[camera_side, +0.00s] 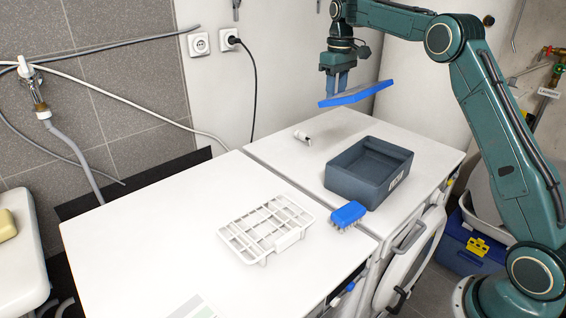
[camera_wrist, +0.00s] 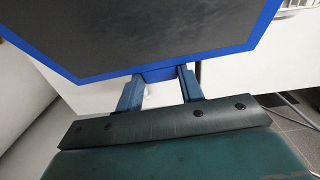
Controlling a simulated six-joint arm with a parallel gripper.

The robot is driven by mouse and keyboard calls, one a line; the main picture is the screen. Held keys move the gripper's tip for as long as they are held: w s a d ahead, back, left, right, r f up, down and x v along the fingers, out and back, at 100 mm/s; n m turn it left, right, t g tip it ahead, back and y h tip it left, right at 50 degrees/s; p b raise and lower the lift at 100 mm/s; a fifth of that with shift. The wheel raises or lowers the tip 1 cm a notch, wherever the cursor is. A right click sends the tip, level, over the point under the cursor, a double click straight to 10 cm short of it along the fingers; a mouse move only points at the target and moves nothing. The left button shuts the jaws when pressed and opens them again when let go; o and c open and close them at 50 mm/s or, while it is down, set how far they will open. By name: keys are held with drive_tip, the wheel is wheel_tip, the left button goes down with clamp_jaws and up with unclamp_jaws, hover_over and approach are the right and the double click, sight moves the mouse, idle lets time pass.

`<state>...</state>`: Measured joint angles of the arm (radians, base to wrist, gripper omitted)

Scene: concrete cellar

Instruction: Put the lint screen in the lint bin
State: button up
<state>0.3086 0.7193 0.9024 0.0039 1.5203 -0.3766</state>
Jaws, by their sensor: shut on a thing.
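The lint screen (camera_side: 356,94) is a flat blue-framed panel, held in the air above the right-hand white machine top. In the wrist view the lint screen (camera_wrist: 150,32) shows a dark mesh inside a blue frame. My gripper (camera_side: 338,92) is shut on its edge, and the fingers also show in the wrist view (camera_wrist: 160,84). The lint bin (camera_side: 345,185) is a dark grey open box on the machine top, below and slightly right of the screen. Its visible inside looks empty. The screen is tilted and apart from the bin.
A white rack (camera_side: 266,228) lies on the left machine top. A blue brush (camera_side: 348,215) lies just in front of the bin. A small white cylindrical object (camera_side: 302,137) lies behind it to the left. The left top is otherwise mostly clear.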

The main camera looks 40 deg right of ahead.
sight(367, 85)
drive_tip(key=s+d+r, duration=0.1)
drive_tip(key=s+d, duration=0.2)
drive_tip(key=s, duration=0.1)
drive_tip(key=s+d+r, duration=0.1)
drive_tip(key=s+d, duration=0.1)
drive_tip(key=shift+d+r, duration=0.3)
drive_tip(key=shift+r, duration=0.05)
drive_tip(key=shift+f, duration=0.15)
wheel_tip(367, 85, down, 20)
drive_tip(key=shift+r, duration=0.15)
idle(0.5)
drive_tip(key=shift+f, duration=0.6)
drive_tip(key=o, duration=1)
drive_tip(key=shift+o, duration=0.2)
drive_tip(key=shift+r, duration=0.1)
